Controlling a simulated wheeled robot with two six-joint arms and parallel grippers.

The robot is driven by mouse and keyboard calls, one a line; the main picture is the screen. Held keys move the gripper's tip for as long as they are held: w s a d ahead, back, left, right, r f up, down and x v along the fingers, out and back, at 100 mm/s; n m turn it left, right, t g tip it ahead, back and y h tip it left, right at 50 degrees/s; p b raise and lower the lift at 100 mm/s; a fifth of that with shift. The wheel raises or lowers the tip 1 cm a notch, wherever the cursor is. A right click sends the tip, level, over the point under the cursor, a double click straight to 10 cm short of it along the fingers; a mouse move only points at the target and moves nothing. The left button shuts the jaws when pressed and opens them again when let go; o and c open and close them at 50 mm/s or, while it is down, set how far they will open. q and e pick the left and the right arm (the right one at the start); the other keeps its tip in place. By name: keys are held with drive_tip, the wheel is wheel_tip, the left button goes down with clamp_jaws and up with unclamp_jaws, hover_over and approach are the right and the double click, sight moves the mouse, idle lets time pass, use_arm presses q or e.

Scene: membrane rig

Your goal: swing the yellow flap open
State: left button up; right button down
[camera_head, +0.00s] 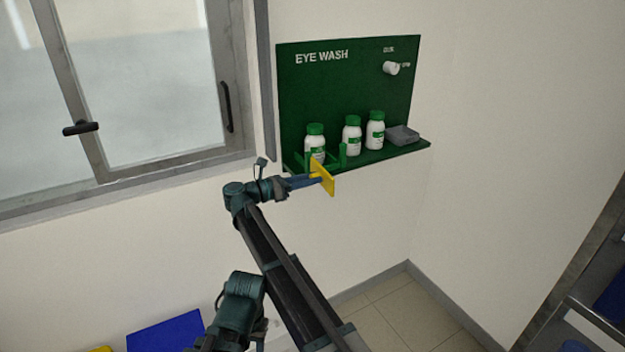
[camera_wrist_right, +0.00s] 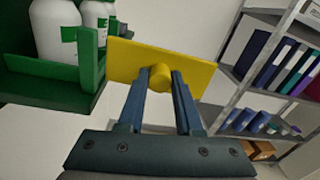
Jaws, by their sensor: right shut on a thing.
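The yellow flap (camera_head: 325,176) is a small plate at the front edge of the green eye wash shelf (camera_head: 375,157). It stands out at an angle from a green guard around the left bottle (camera_head: 315,142). In the right wrist view the flap (camera_wrist_right: 190,65) reaches right from a green post, and its round yellow knob (camera_wrist_right: 160,77) sits between my fingers. My right gripper (camera_head: 314,178) is shut on this knob; it also shows in the right wrist view (camera_wrist_right: 160,85). Part of my left arm shows at the bottom of the head view, but its fingertips do not.
Two more white bottles (camera_head: 352,135) (camera_head: 375,130) and a grey box (camera_head: 402,135) stand on the shelf. A white knob (camera_head: 390,68) is on the green back panel. A window (camera_head: 165,85) is at left. Shelves with binders (camera_wrist_right: 270,70) show in the right wrist view.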

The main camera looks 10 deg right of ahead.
drive_tip(key=shift+a+g, duration=0.1)
drive_tip(key=shift+g, duration=0.2)
drive_tip(key=c, duration=0.6)
unclamp_jaws()
drive_tip(key=shift+o, duration=0.2)
